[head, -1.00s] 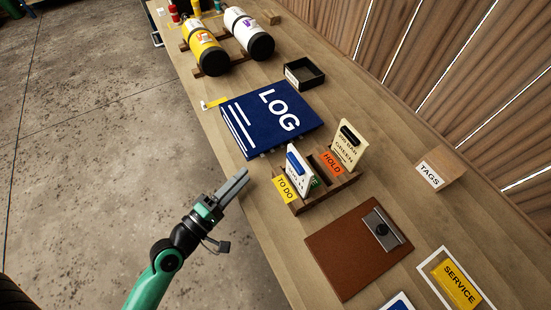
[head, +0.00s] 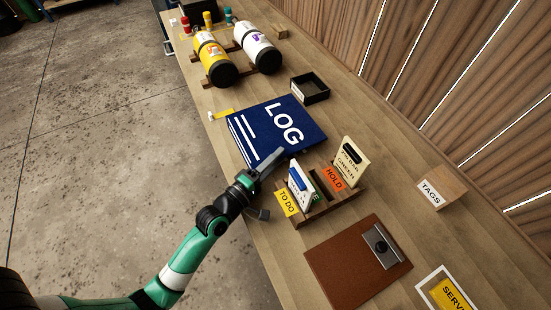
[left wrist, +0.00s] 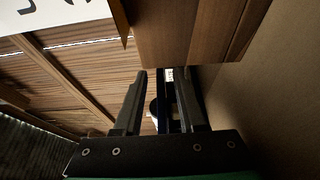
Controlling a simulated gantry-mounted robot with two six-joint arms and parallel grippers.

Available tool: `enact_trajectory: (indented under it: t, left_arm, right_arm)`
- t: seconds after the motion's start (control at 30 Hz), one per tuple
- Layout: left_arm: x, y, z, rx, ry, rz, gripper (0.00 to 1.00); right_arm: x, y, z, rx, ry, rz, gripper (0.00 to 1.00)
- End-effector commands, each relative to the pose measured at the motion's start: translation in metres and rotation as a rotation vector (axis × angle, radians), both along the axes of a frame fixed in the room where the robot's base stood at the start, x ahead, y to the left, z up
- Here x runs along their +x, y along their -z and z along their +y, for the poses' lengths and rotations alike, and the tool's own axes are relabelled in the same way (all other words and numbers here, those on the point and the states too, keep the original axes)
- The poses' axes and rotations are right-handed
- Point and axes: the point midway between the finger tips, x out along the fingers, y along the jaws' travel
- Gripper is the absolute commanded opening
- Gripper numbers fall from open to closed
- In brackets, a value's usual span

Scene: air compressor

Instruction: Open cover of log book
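The log book (head: 262,140) is a dark blue binder with white "LOG" lettering. It lies closed on the wooden table in the head view. My left gripper (head: 271,159) is at the book's near edge, its fingers overlapping the cover's lower corner in the picture. I cannot tell whether they touch it. In the left wrist view the two fingers (left wrist: 158,98) are apart with nothing gripped between them. The book is not clearly recognisable there. My right gripper is not in view.
A wooden card rack (head: 322,207) with TO DO and HOLD labels stands close beside my left gripper. A brown clipboard (head: 345,272) lies nearer, and a black tray (head: 310,88) sits beyond the book.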

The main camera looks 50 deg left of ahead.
Motion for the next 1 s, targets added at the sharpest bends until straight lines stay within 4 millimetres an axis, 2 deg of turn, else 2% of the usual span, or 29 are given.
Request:
enact_trajectory:
  t: [0.1, 0.13, 0.33, 1.0]
  left_arm:
    - [-0.0003, 0.0000, -0.0001, 0.000, 0.000, 0.000, 0.40]
    - [-0.0003, 0.0000, -0.0001, 0.000, 0.000, 0.000, 0.36]
    - [-0.0006, 0.0000, -0.0002, 0.000, 0.000, 0.000, 0.00]
    - [-0.0007, 0.0000, -0.0002, 0.000, 0.000, 0.000, 0.00]
  right_arm:
    - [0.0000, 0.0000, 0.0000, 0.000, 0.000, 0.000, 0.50]
    - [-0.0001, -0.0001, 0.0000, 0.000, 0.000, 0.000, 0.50]
    - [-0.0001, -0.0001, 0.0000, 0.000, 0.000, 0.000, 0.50]
    - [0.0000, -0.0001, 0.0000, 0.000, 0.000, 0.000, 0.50]
